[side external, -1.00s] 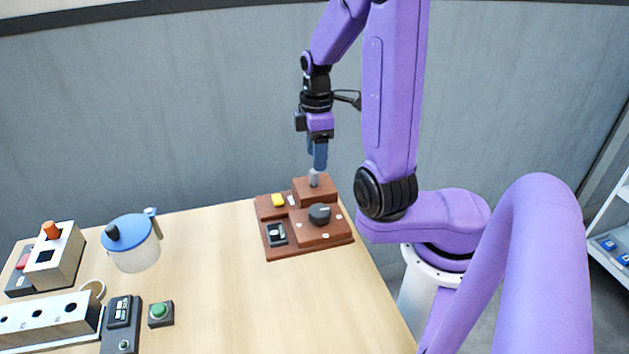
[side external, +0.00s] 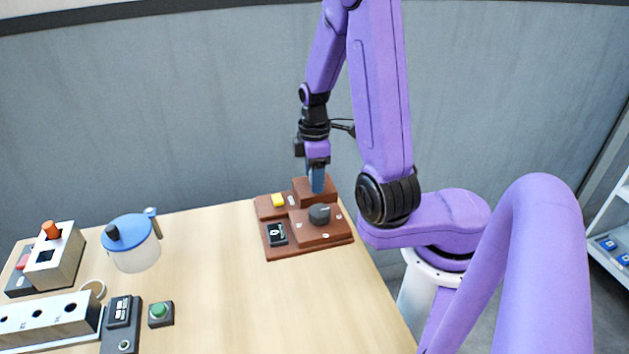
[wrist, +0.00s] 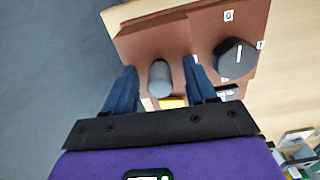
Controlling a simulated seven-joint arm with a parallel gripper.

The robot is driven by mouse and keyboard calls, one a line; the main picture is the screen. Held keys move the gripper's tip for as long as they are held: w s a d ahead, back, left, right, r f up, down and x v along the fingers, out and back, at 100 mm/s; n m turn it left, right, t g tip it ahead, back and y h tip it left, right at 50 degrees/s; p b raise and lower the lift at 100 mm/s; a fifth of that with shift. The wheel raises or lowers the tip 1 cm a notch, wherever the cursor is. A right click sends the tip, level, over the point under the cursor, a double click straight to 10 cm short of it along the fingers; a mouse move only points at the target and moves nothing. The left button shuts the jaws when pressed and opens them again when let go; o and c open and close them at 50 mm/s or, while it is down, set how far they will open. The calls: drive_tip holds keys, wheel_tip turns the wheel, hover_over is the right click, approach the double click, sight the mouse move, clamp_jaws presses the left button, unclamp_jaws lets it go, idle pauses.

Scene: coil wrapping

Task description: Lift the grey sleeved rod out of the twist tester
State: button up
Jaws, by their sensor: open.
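The twist tester (side external: 283,245) is a stepped brown block with a dark knob (side external: 320,214), a yellow button and a small dark display. It stands at the back right of the table. The grey sleeved rod (wrist: 159,78) stands in the tester's raised part in the wrist view; in the side view my fingers hide it. My gripper (side external: 318,188) is down at the top of the raised block, pointing downward. In the wrist view its two blue fingers (wrist: 160,80) are open, one on each side of the rod, with a visible gap to each.
A blue-lidded jug (side external: 135,255) stands at the left of the table. The table's middle is clear. A grey wall stands behind.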

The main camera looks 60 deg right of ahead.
clamp_jaws()
wheel_tip(320, 180, up, 10)
drive_tip(key=shift+r, duration=0.1)
idle(0.5)
drive_tip(key=shift+w, duration=0.1)
